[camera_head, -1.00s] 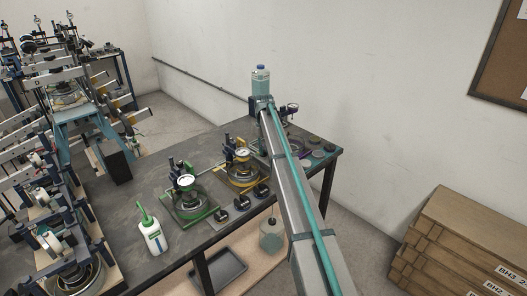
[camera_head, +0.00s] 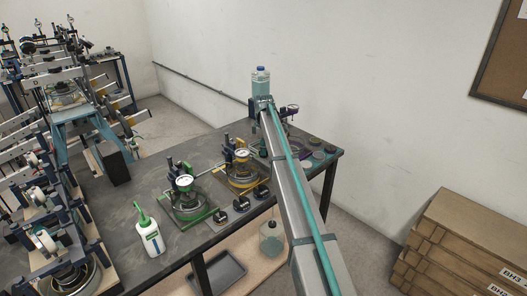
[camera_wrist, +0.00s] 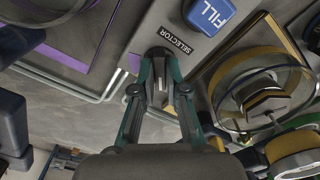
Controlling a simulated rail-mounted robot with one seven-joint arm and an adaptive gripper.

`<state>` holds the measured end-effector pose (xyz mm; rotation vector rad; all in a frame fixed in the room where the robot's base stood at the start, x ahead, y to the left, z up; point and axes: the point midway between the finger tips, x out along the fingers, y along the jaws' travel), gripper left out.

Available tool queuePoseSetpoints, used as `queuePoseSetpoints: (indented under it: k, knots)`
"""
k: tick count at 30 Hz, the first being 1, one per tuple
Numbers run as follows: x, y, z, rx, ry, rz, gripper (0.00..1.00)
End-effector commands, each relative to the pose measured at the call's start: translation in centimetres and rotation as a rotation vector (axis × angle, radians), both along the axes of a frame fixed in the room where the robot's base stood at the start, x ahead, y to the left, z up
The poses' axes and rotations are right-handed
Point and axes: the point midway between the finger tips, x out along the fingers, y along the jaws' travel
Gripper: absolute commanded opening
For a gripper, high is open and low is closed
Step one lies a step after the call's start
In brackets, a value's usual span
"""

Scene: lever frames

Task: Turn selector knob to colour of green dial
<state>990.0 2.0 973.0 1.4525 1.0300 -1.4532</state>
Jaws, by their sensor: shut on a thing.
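In the wrist view my gripper (camera_wrist: 160,66) is shut at the grey panel (camera_wrist: 193,52), just below the black SELECTOR label (camera_wrist: 174,41). In the head view a white-faced dial (camera_head: 185,181) stands over a green-framed device (camera_head: 193,212) on the dark table.
A blue FILL button (camera_wrist: 210,15) is beside the label. A yellow-framed device (camera_head: 242,172) stands behind the green one. A green-topped bottle (camera_head: 150,236) is at the front table edge. A long grey beam with a teal tube (camera_head: 305,210) crosses the view.

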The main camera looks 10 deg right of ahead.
Motion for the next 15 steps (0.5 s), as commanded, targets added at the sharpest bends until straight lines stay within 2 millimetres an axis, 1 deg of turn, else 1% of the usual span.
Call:
queuePoseSetpoints:
  k: [6,15]
  knots:
    - [0.08,0.05,0.04,0.001,-0.002,0.13,0.0]
    - [0.08,0.05,0.09,0.001,-0.002,0.213,0.0]
